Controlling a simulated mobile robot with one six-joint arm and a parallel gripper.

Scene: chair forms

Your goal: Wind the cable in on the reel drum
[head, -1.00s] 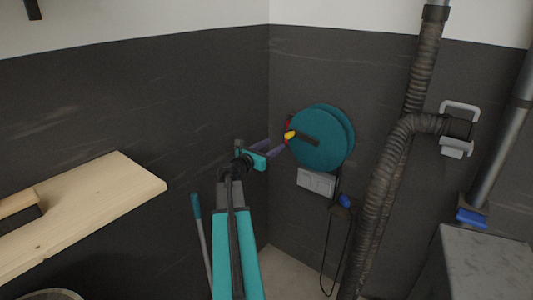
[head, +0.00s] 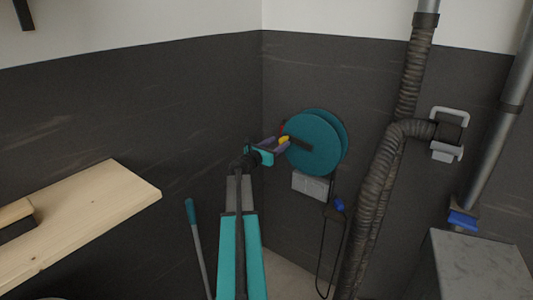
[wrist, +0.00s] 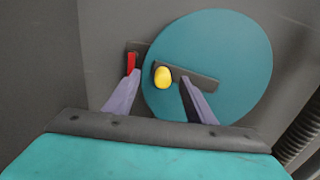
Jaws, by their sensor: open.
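The teal reel drum (head: 318,155) is on the dark wall, with a dark crank arm (head: 301,145) across its face and a yellow knob (head: 284,140) at the crank's left end. In the wrist view the yellow knob (wrist: 162,77) lies between the two purple fingers of my gripper (wrist: 160,88), which are open. Whether a finger touches the knob I cannot tell. A red piece (wrist: 131,64) shows by the left finger. A dark cable (head: 320,262) hangs below the drum in a long loop, with a blue piece (head: 339,204) near its top.
A ribbed hose (head: 372,205) runs down the wall right of the drum. A grey box (head: 315,185) sits just under the drum. A wooden shelf (head: 95,215) juts out at left, and a grey cabinet (head: 480,265) stands at right.

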